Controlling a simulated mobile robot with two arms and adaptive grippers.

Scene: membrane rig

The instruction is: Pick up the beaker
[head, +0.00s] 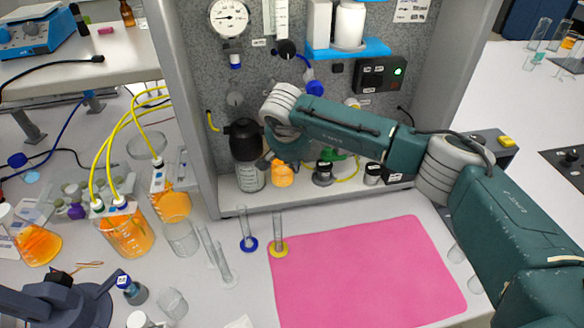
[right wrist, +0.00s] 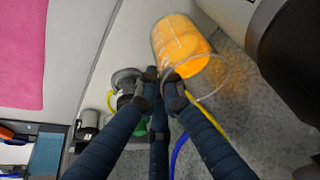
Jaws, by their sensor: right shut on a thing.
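The beaker (right wrist: 178,42) holds orange liquid and shows near the top of the right wrist view. In the head view the beaker (head: 283,177) is at the rig's ledge, partly covered from above by my right wrist. My right gripper (right wrist: 161,77) is shut on the beaker at its rim. In the head view its fingers are mostly hidden by the wrist. I cannot tell whether the beaker touches the ledge. My left gripper is not in view.
A black-topped bottle (head: 247,172) stands close left of the beaker. Small fittings (head: 323,174) and tubing sit to its right. A pink mat (head: 365,272) lies clear on the bench.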

